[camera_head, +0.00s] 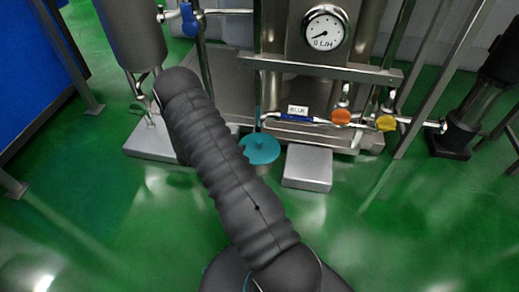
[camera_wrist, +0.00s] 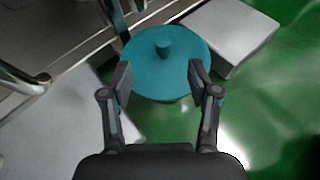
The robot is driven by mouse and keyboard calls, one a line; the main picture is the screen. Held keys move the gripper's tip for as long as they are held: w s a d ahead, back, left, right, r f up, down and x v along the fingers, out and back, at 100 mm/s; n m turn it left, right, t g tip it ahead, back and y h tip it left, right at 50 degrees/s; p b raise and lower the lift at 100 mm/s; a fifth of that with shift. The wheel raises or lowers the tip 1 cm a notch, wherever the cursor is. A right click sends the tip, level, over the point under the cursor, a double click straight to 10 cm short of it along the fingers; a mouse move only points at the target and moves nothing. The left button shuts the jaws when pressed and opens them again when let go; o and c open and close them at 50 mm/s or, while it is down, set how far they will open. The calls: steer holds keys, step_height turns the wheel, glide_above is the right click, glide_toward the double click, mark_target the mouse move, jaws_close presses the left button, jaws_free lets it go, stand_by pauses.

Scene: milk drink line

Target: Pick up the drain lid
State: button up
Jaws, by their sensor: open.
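The drain lid (camera_wrist: 165,75) is a round teal disc with a small knob (camera_wrist: 163,47) at its middle. In the wrist view it lies ahead of my gripper (camera_wrist: 161,78), whose two fingers are spread apart over the lid's near part, short of the knob. Nothing is between the fingers but the lid's surface below; I cannot tell the height above it. In the head view the lid (camera_head: 261,150) sits low by the floor, its left edge partly hidden by my arm. My gripper is hidden there.
A grey block (camera_head: 307,167) stands just right of the lid, and a pale plate (camera_head: 155,140) lies to the left. Behind are a steel machine with a gauge (camera_head: 325,32), pipes, and orange (camera_head: 341,117) and yellow (camera_head: 386,123) valve handles. Green floor (camera_head: 400,225) is clear in front.

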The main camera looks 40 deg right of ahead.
mark_target(257, 143)
steer(key=shift+n, duration=0.4)
steer(key=d+f, duration=0.4)
steer(key=d, duration=0.1)
steer(key=d+f, duration=0.2)
steer(key=d, duration=0.1)
steer(key=shift+w+f, duration=0.15)
steer(key=shift+w, duration=0.2)
steer(key=x, duration=0.4)
steer(key=shift+s+f+b, duration=0.3)
steer(key=shift+s, duration=0.05)
steer(key=shift+d+f, duration=0.15)
steer(key=shift+d, duration=0.35)
jaws_close()
